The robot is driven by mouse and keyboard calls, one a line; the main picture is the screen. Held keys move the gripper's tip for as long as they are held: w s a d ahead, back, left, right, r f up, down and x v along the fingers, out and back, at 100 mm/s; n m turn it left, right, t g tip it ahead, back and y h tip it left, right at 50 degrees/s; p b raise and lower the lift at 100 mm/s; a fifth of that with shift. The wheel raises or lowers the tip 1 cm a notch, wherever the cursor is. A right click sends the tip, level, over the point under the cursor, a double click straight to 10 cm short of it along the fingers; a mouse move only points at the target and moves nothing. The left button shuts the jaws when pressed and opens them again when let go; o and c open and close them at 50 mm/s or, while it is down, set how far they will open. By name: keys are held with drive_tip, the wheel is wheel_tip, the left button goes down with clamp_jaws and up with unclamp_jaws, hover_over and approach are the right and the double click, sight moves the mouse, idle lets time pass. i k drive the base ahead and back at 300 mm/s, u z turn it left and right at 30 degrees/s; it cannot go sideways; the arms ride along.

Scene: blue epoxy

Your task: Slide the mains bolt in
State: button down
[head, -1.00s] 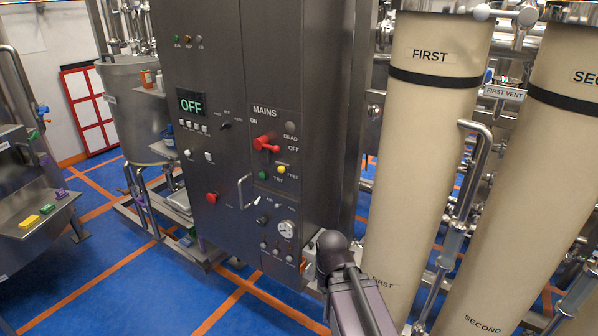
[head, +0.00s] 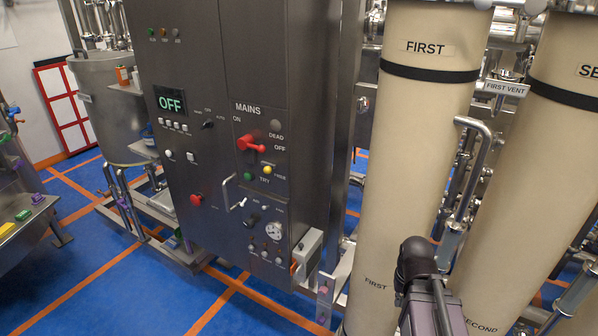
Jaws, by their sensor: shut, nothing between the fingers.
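The grey cabinet (head: 300,130) carries the MAINS panel (head: 260,140). Its red rotary handle (head: 250,144) points right, toward the OFF label. A green button (head: 248,176) and a yellow button (head: 267,170) sit below it. Lower on the panel are a round dial (head: 274,231) and several small fittings. I cannot tell which small fitting is the mains bolt. My arm (head: 420,265) rises at the bottom right, in front of the column marked FIRST. Its fingers do not show, so my gripper is not in view.
A light grey box (head: 308,247) stands out from the cabinet's lower right side. The FIRST column (head: 410,150) stands right of the cabinet, with pipework (head: 475,170) beyond it. A steel tank (head: 108,105) is at the left. The blue floor (head: 130,290) in front is clear.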

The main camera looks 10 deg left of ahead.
sight(268, 167)
drive_tip(key=z, duration=0.55)
drive_tip(key=k, duration=1)
drive_tip(key=u, duration=1.1)
drive_tip(key=i, duration=0.95)
drive_tip(key=z, duration=0.05)
